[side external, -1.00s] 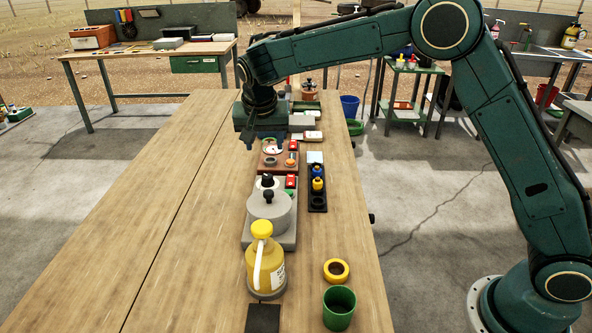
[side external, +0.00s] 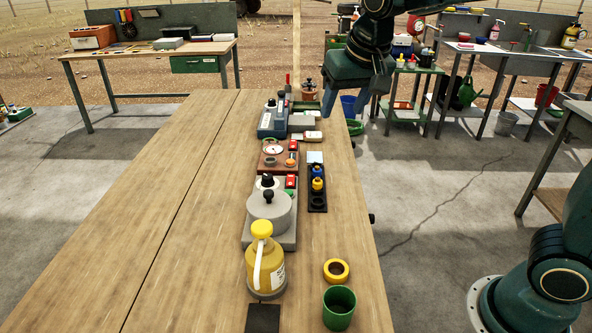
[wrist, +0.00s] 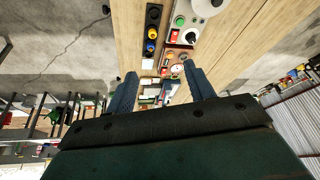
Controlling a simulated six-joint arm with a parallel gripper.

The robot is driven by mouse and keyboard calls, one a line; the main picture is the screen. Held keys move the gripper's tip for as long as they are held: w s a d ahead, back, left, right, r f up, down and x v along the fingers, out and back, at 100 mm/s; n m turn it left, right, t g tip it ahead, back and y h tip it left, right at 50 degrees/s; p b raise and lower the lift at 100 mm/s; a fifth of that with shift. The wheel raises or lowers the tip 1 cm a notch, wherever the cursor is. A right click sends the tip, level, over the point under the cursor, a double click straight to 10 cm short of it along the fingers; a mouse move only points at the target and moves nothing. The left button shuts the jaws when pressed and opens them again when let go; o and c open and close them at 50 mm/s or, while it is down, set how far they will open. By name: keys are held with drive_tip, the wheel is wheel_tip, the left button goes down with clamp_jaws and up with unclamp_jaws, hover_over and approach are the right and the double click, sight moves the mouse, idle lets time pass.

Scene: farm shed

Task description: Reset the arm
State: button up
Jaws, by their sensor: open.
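My gripper (side external: 367,108) hangs high at the far right of the long wooden table, with its fingers pointing down. Its two fingers are spread apart with nothing between them, which also shows in the wrist view (wrist: 160,90). The wooden table (side external: 150,210) carries a row of items below and beside the gripper. My upper arm links are mostly out of the side view.
On the table stand a yellow jug (side external: 265,265), a green cup (side external: 339,307), a yellow ring (side external: 336,270), a grey lidded pot (side external: 269,210) and a black holder with coloured knobs (side external: 317,188). The table's left half is bare. A side bench (side external: 150,55) stands behind.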

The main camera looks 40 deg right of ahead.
drive_tip(key=s+f+n, duration=0.1)
drive_tip(key=s+n, duration=0.1)
drive_tip(key=s, duration=0.9)
drive_tip(key=s+d+f+n+t+y, duration=0.1)
drive_tip(key=s+f+n, duration=0.1)
drive_tip(key=s, duration=0.9)
drive_tip(key=shift+s+d+n, duration=0.25)
drive_tip(key=shift+s+n, duration=0.05)
